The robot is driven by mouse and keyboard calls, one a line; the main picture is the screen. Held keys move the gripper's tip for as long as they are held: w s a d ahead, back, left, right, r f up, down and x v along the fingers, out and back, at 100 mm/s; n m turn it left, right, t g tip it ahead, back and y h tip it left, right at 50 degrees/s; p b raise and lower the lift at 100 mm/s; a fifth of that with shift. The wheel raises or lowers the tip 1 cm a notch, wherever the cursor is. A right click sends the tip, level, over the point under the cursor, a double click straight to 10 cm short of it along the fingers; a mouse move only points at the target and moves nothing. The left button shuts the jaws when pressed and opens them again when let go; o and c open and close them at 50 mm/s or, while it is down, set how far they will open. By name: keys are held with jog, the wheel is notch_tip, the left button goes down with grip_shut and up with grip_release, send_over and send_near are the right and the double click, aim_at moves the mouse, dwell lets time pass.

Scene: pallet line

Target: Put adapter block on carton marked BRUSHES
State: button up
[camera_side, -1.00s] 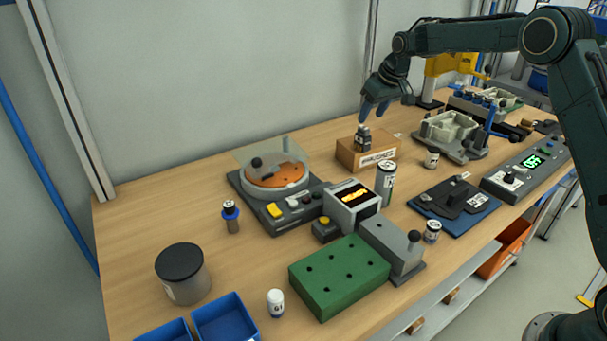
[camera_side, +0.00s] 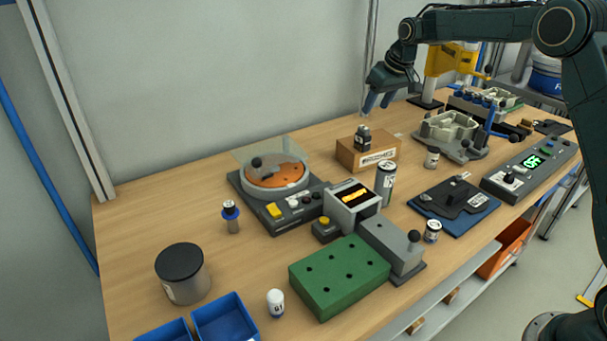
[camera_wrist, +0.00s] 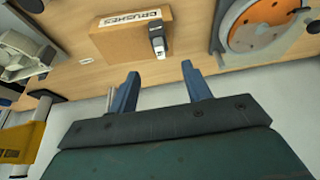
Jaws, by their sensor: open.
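The carton (camera_side: 372,158) is a brown box with a white label on the workbench. The label reads BRUSHES in the wrist view, where the carton (camera_wrist: 113,42) shows at the top. The adapter block (camera_side: 362,138), a small dark grey and light piece, stands on top of the carton, and the wrist view shows it (camera_wrist: 158,40) near the carton's edge. My gripper (camera_side: 373,108) is above the block, apart from it. In the wrist view its two blue fingers (camera_wrist: 158,80) are spread with nothing between them.
A rotary unit with an orange disc (camera_side: 275,175) and clear cover stands left of the carton. A grey cylinder (camera_side: 385,182) and a small can (camera_side: 432,157) stand in front and to the right. A grey casting on a fixture (camera_side: 450,133) stands farther right.

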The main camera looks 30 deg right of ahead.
jog(key=s+a+r, duration=0.4)
jog(key=s+r, duration=0.2)
jog(key=s, duration=0.5)
jog(key=s+a+r, duration=0.5)
jog(key=s, duration=0.5)
jog(key=s+a+f, duration=0.1)
jog(key=s+f, duration=0.1)
jog(key=s, duration=0.9)
jog(key=s+a+f+t, duration=0.1)
jog(key=s+a+f, duration=0.1)
jog(key=s, duration=0.9)
jog(key=shift+f, duration=0.85)
